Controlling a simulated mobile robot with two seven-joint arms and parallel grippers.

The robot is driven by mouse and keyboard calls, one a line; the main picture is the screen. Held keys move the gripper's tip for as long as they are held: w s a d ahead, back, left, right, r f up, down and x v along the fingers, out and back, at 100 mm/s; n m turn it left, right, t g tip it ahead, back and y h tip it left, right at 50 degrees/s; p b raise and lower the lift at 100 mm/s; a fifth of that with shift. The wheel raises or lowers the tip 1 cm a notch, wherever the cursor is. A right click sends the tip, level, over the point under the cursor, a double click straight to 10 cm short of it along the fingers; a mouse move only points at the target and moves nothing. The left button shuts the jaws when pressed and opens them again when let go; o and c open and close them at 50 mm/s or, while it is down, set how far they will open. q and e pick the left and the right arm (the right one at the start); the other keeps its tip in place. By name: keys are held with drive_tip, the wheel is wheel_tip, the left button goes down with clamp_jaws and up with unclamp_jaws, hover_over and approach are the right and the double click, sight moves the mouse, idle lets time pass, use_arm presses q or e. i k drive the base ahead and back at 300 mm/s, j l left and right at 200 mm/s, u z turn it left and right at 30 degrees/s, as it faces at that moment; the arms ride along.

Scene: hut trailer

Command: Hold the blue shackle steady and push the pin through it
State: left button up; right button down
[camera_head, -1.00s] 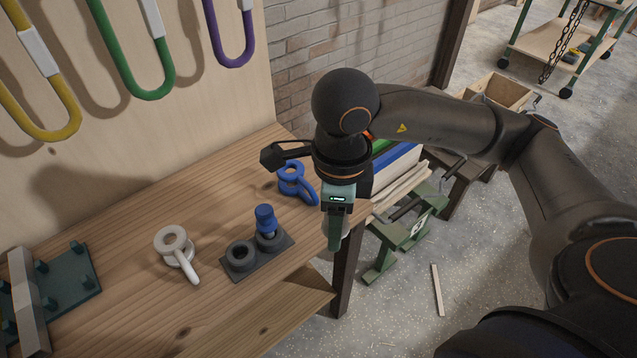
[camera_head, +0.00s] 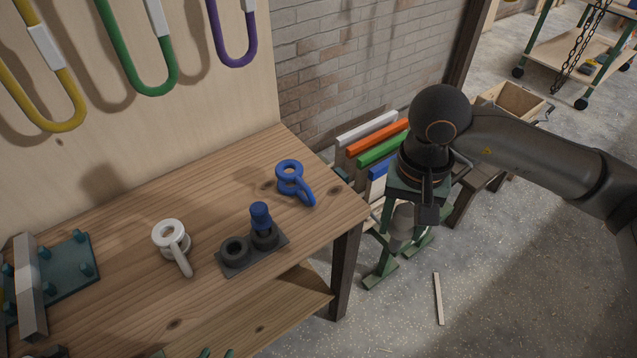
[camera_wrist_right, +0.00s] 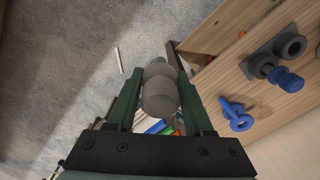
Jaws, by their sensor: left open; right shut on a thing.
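The blue shackle (camera_head: 290,178) lies on the wooden bench near its right end; it also shows in the right wrist view (camera_wrist_right: 238,116). A blue-headed pin (camera_head: 260,214) stands upright in one socket of a dark two-socket holder (camera_head: 234,252); the other socket is empty. My right gripper (camera_head: 404,218) is beyond the bench's right edge, pointing down. In the right wrist view it is shut on a light grey cylindrical pin (camera_wrist_right: 160,92), apart from the blue shackle. My left gripper (camera_head: 195,353) shows only green fingertips at the bottom edge; it is open.
A white shackle (camera_head: 170,242) lies left of the holder. A teal pegged rack (camera_head: 65,270) is at the bench's left. Coloured boards (camera_head: 378,148) and a green stand (camera_head: 380,268) are beyond the bench's right edge.

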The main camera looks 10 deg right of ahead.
sight(296, 177)
drive_tip(key=z, duration=0.15)
drive_tip(key=i+l+u, duration=0.15)
drive_tip(key=l+u, duration=0.2)
drive_tip(key=i+l+u, duration=0.1)
drive_tip(key=l+u, duration=0.25)
drive_tip(key=l, duration=0.25)
drive_tip(key=l+u, duration=0.3)
drive_tip(key=l, duration=0.2)
drive_tip(key=i+l, duration=0.05)
